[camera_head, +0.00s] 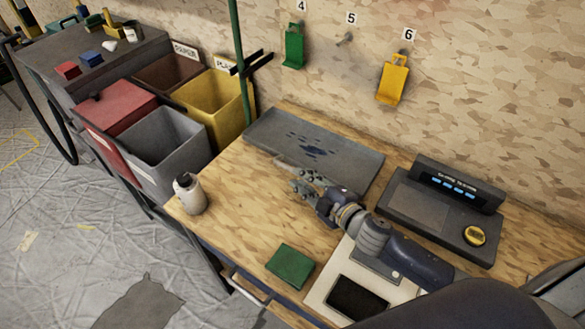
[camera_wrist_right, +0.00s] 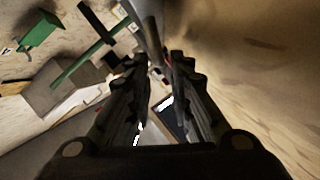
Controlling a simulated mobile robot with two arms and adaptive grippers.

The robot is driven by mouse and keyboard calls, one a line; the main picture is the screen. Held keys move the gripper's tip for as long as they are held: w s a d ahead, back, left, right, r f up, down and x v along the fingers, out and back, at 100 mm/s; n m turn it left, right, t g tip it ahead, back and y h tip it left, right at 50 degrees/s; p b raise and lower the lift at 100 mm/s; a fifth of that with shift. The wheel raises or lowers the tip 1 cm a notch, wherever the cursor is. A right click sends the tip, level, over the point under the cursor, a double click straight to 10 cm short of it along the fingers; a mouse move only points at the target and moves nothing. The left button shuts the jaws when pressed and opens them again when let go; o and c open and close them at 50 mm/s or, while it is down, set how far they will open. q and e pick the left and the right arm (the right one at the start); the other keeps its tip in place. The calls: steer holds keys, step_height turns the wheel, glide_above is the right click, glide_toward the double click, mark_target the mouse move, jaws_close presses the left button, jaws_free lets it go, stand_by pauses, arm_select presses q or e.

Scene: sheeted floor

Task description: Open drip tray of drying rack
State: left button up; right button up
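A flat dark grey tray (camera_head: 354,172) with dark blue wet-looking marks lies at the back of the wooden bench, against the wall. A green post (camera_head: 238,40) with short black pegs stands at its left end and looks like the drying rack; the post also shows in the wrist view (camera_wrist_right: 82,62). I cannot tell how tray and post join. My right gripper (camera_head: 284,174) is over the tray's front edge, fingers pointing left, open and empty. In the wrist view its fingers (camera_wrist_right: 160,58) stand apart with nothing between them. My left gripper is out of view.
A white bottle (camera_head: 190,195) stands at the bench's left edge. A green block (camera_head: 290,266) and a pale board (camera_head: 322,289) lie in front. A dark console (camera_head: 440,205) is right. Bins (camera_head: 165,150) stand left. Green and yellow holders (camera_head: 393,78) hang on the wall.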

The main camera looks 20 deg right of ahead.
mark_target(291, 169)
steer(key=x, duration=0.4)
steer(key=shift+x, duration=0.85)
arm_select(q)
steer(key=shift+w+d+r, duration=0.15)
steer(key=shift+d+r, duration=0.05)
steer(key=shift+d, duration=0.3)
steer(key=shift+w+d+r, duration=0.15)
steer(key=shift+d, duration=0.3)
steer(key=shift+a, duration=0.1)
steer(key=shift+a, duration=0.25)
arm_select(e)
jaws_close()
